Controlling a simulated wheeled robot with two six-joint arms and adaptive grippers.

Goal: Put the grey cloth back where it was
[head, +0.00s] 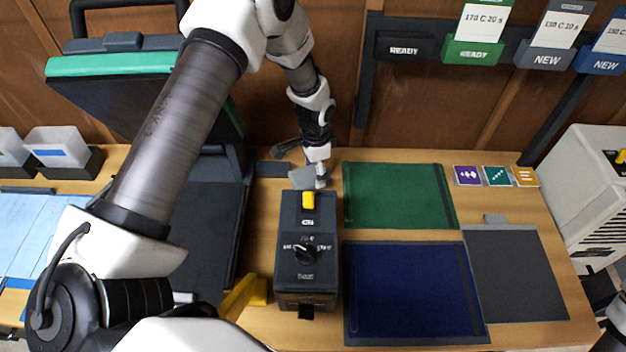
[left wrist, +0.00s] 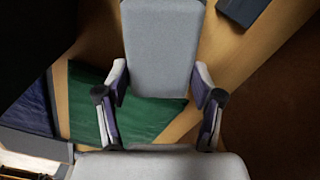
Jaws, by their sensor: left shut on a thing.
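The grey cloth (left wrist: 162,45) is a light grey flat piece with rounded corners, filling the top middle of the left wrist view. My left gripper (left wrist: 160,82) is shut on it, one finger at each side edge. In the head view, my left gripper (head: 318,178) is at the back of the table, just behind the dark control box (head: 307,270). There the grey cloth (head: 302,178) shows as a small light grey patch, partly hidden by the gripper. I cannot tell whether it touches the table. My right gripper is not in view.
A green mat (head: 392,196) and a blue mat (head: 415,290) lie right of the box. A dark grey tabbed panel (head: 515,275) lies further right. Three small cards (head: 496,176) are at the back. An open press (head: 205,225) stands left. Labelled holders (head: 472,50) hang on the wall.

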